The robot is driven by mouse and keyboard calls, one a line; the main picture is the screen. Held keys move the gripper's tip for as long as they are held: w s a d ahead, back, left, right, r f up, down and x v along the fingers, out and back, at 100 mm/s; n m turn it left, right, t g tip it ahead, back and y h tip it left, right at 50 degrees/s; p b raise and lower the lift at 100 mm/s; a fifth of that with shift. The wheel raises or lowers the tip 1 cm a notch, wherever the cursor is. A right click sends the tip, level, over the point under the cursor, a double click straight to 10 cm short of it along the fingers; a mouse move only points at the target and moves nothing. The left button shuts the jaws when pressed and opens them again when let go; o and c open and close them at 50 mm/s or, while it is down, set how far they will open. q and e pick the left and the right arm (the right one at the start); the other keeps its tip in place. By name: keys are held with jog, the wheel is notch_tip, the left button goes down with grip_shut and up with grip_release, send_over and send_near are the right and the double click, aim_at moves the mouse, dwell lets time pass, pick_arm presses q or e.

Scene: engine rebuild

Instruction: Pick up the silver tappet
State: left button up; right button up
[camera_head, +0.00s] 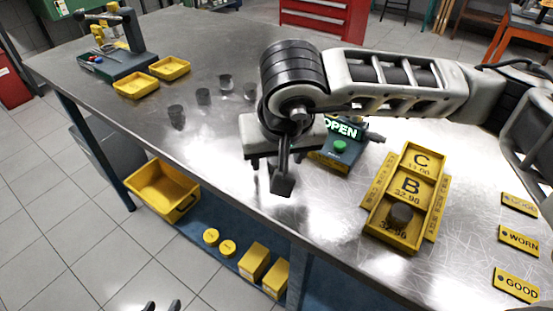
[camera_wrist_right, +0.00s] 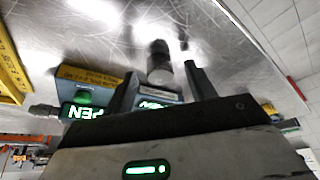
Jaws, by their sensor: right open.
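In the right wrist view a grey metal cylinder, which looks like the silver tappet (camera_wrist_right: 159,74), shows between the two fingers of my right gripper (camera_wrist_right: 165,88), a little beyond them. The fingers are apart, and I see no contact with it. In the head view my right gripper (camera_head: 270,174) points down over the bench near its front edge; I cannot make out this tappet there. Several dark grey tappets (camera_head: 203,96) stand on the bench further left. My left gripper (camera_head: 161,305) shows only as two separated tips at the bottom edge.
A gauge with a lit OPEN sign (camera_head: 340,147) stands right behind my right gripper. A yellow lettered tray (camera_head: 388,232) holds a dark cylinder (camera_head: 401,214). Yellow label plates (camera_head: 518,241) lie at right. Two small yellow bins (camera_head: 136,85) stand at back left.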

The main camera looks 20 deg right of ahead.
jog(key=shift+w+f, duration=0.15)
jog(key=shift+f, duration=0.15)
jog(key=c, duration=1)
jog(key=shift+c, duration=0.2)
jog(key=shift+r, duration=0.2)
